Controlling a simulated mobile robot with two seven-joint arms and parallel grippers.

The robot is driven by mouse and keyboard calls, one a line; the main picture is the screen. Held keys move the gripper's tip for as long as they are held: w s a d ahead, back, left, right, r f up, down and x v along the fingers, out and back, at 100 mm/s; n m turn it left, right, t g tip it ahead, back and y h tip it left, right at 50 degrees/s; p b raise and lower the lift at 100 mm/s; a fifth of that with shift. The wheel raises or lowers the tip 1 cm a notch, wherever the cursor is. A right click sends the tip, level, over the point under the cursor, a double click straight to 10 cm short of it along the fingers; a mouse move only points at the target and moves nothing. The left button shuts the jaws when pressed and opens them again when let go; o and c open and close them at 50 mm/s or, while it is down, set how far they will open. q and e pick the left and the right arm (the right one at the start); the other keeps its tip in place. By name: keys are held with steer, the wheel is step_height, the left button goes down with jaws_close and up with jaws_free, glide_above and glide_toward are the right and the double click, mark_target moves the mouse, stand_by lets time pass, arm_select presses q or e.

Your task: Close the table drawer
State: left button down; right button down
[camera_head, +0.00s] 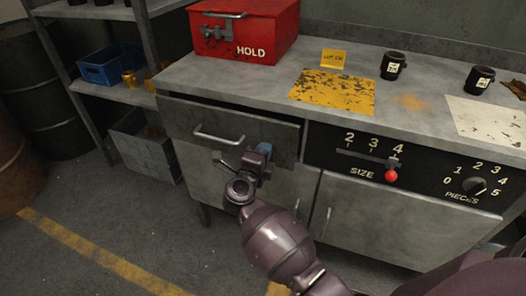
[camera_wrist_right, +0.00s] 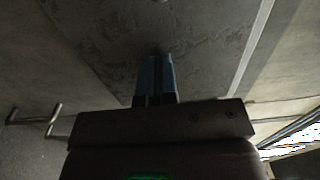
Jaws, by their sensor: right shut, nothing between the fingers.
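The table drawer (camera_head: 215,125) is a worn grey metal front with a bar handle, at the left under the worktop. A dark strip runs along its top edge; how far it stands out is hard to tell. My right gripper (camera_head: 264,149) is shut and empty, its blue fingertips at the drawer front's lower right part, right of the handle. In the right wrist view the shut fingers (camera_wrist_right: 154,75) point at the grey drawer front (camera_wrist_right: 150,30); whether they touch it I cannot tell. My left gripper is not in view.
Cabinet doors (camera_head: 355,220) lie below the drawer. A black control panel (camera_head: 340,165) with a red-knobbed lever is to its right. The worktop holds a red HOLD box (camera_head: 240,30), a yellow plate (camera_head: 335,92) and two black mugs. A shelf (camera_head: 110,88) stands left; the floor ahead is clear.

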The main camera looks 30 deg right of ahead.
mark_target(271, 138)
steer(key=x, duration=0.2)
steer(key=p+x, duration=0.1)
steer(key=x, duration=0.1)
steer(key=shift+w+d+r, duration=0.2)
steer(key=shift+w+d, duration=0.05)
steer(key=shift+w, duration=0.05)
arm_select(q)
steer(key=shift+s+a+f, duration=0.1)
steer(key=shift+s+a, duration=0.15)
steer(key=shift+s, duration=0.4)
arm_select(e)
steer(key=shift+d, duration=0.15)
